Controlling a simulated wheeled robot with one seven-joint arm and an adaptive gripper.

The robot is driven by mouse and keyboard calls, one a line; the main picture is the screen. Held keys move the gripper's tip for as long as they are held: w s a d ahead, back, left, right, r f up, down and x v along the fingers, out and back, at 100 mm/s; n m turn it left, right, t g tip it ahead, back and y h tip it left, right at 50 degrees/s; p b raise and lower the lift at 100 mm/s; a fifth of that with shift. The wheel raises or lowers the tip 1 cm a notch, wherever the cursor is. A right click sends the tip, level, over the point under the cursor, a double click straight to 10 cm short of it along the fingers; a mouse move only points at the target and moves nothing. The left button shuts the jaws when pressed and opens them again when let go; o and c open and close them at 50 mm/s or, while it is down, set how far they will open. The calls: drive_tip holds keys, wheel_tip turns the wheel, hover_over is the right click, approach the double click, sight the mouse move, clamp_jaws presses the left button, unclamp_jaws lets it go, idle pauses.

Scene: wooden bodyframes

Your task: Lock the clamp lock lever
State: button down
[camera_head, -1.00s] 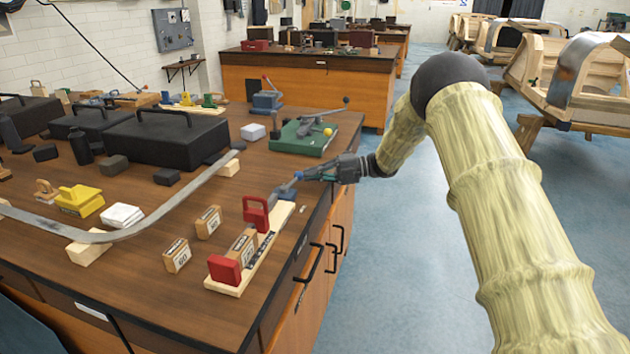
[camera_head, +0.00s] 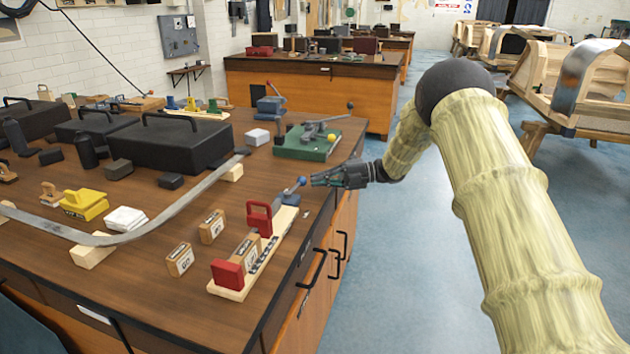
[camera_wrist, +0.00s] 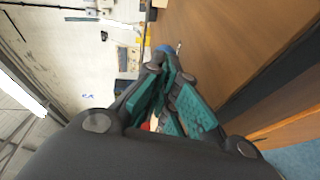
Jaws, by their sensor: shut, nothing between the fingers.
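The clamp has red jaws (camera_head: 259,217) on a pale wooden base (camera_head: 232,293), near the right edge of the workbench. Its grey-blue lever (camera_head: 290,196) sits at the far end of the base and ends in a blue knob (camera_head: 301,181). The lever points low toward the bench edge. My gripper (camera_head: 313,180) is just right of the knob, shut and empty. In the wrist view its teal-padded fingers meet near a blue patch (camera_wrist: 165,48) that looks like the knob. I cannot tell whether they touch it. A red bit (camera_wrist: 146,126) shows between the finger links.
Small wooden blocks (camera_head: 212,226) stand left of the clamp, with a curved metal strip (camera_head: 165,222) beyond. A green-based tool (camera_head: 300,152) with a lever stands farther back. Black cases (camera_head: 170,140) fill the left side.

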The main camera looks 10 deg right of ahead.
drive_tip(key=w+b+v, duration=0.1)
drive_tip(key=w+v, duration=0.1)
drive_tip(key=v, duration=1)
drive_tip(key=shift+w+d, duration=0.2)
drive_tip(key=shift+w, duration=0.1)
drive_tip(key=shift+r, duration=0.1)
